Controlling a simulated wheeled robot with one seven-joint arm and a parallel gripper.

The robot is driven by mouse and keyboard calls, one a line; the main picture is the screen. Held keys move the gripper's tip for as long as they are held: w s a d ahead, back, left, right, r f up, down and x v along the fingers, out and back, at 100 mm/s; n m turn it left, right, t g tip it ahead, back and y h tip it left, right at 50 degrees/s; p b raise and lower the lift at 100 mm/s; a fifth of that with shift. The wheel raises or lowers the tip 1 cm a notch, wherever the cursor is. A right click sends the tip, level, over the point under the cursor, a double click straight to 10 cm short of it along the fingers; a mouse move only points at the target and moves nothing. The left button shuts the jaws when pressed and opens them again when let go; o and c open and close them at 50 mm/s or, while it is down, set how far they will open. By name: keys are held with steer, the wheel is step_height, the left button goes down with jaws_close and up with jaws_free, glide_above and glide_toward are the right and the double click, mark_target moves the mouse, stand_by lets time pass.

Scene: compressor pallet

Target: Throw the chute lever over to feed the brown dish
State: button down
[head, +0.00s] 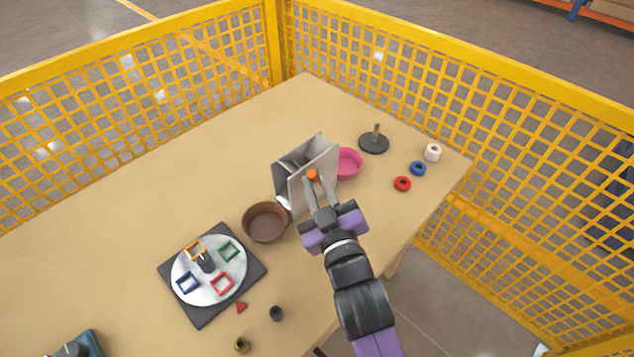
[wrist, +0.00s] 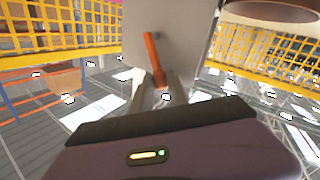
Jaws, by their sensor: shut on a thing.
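The grey chute box (head: 322,160) stands on the table, and its flat grey side faces my gripper. The orange chute lever (wrist: 153,58) is on that side; in the head view only its orange end (head: 312,174) shows at my fingertips. My gripper (head: 313,184) is shut on the lever's end, and the wrist view shows it between the fingers (wrist: 158,88). The lever leans slightly in the wrist view. The brown dish (head: 265,236) sits left of the chute's foot and looks empty; part of a brown rim (wrist: 270,12) shows at upper right in the wrist view. A pink dish (head: 352,163) stands on the chute's other side.
A black stand with a peg (head: 374,143) and white, blue and red rings (head: 402,184) lie at the right. A turntable (head: 212,288) with coloured square frames is at lower left. Yellow mesh fencing (head: 420,90) borders the table. The table's left part is clear.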

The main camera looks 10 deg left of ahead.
stand_by(0.6)
steer(key=w+d+m+g+p, duration=0.1)
steer(key=m+p, duration=0.1)
steer(key=p, duration=0.1)
steer(key=w+d+r+m+g+p, duration=0.1)
steer(key=m+p, duration=0.1)
steer(key=p, duration=0.1)
steer(key=w+d+m+g+p, duration=0.1)
steer(key=m+g+p, duration=0.1)
steer(key=p, duration=0.1)
steer(key=shift+w+r+p, duration=0.3)
steer(key=shift+w+d+f+m+g+y+p, duration=0.2)
steer(key=shift+w+d+m+g+p, duration=0.1)
steer(key=shift+w+m+g, duration=0.2)
steer(key=shift+w+d+f+m+g+y+p, duration=0.1)
steer(key=shift+w+d+f+m+g+p, duration=0.1)
steer(key=shift+w+m+g+p, duration=0.3)
steer(key=shift+s, duration=0.25)
steer(key=c, duration=1.6)
jaws_free()
steer(key=shift+d, duration=0.1)
